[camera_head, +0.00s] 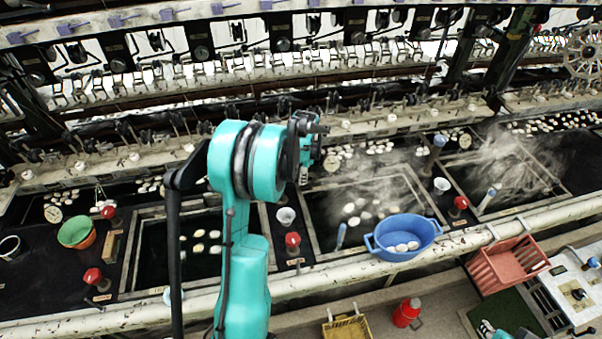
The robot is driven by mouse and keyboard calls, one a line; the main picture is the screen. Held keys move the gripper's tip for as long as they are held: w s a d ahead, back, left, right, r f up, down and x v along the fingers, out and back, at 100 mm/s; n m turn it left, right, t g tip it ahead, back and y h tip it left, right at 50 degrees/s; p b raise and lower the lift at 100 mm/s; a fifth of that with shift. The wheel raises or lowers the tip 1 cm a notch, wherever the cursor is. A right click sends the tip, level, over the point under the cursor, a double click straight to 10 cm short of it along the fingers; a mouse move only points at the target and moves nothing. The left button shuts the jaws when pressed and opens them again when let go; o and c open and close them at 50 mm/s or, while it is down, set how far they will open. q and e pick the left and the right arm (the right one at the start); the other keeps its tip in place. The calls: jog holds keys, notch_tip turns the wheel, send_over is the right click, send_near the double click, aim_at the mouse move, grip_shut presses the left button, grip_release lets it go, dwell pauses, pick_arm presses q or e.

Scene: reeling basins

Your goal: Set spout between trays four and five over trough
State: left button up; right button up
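I cannot make out tray numbers, or tell which part is the spout or the trough. My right gripper is not seen.
A blue two-handled tub (398,256) with cocoons sits at the bench's front rail (330,281). Red-knobbed valves (293,240) and small white cups (286,216) stand between basins. A red crate (506,265) is at right. Reeling machinery fills the back.

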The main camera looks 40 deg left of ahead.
pick_arm(q)
grip_shut()
jog(key=shift+a, duration=0.1)
jog(key=a+n+g, duration=0.3)
jog(key=a+n, duration=0.7)
jog(key=n, duration=0.8)
jog(key=shift+s, duration=0.2)
jog(key=shift+a, duration=0.1)
dwell(0.5)
